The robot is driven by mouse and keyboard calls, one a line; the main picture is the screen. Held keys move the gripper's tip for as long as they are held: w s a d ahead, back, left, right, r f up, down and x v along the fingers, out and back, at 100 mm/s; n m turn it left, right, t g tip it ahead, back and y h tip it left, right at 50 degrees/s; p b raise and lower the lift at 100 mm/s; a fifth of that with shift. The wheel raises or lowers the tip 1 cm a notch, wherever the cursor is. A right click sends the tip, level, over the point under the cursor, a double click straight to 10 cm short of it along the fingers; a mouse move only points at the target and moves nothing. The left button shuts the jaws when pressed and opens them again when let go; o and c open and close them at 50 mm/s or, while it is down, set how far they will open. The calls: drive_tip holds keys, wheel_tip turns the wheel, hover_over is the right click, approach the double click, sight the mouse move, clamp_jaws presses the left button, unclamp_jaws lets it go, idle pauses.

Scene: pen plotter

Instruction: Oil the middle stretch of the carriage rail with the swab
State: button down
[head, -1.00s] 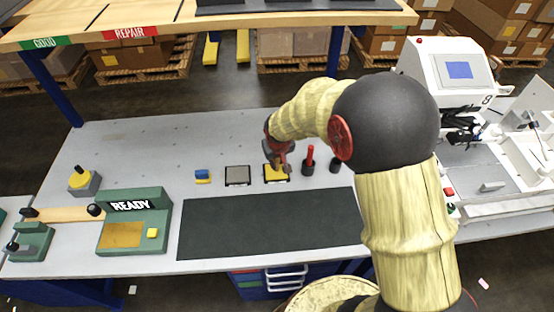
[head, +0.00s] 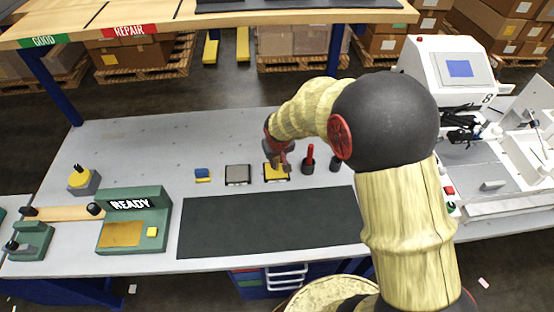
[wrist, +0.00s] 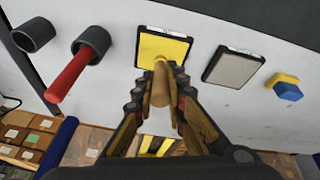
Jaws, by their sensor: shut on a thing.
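My gripper (head: 284,162) is shut on a tan, stick-like swab (wrist: 160,86), which shows between its fingers in the wrist view. The swab's far end is over the yellow pad (wrist: 176,49) and appears to meet it; exact contact is hard to tell. In the head view the gripper partly covers this yellow pad (head: 275,179). A white machine (head: 447,75) with a blue screen and a long flat bed stands at the right, apart from the gripper. I cannot make out the carriage rail clearly; my arm hides part of that side.
A red-handled tool (head: 310,155) stands in a black holder, beside an empty-looking black holder (head: 335,164). A grey pad (head: 237,174) and a blue-and-yellow block (head: 202,175) lie left. A dark mat (head: 270,222) is clear in front. A green READY device (head: 135,220) stands left.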

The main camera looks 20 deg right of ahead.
drive_tip(key=shift+f+b, duration=0.3)
drive_tip(key=shift+f, duration=0.1)
idle(1.3)
drive_tip(key=shift+r, duration=0.1)
drive_tip(key=shift+r+p, duration=2.3)
drive_tip(key=shift+r, duration=1.15)
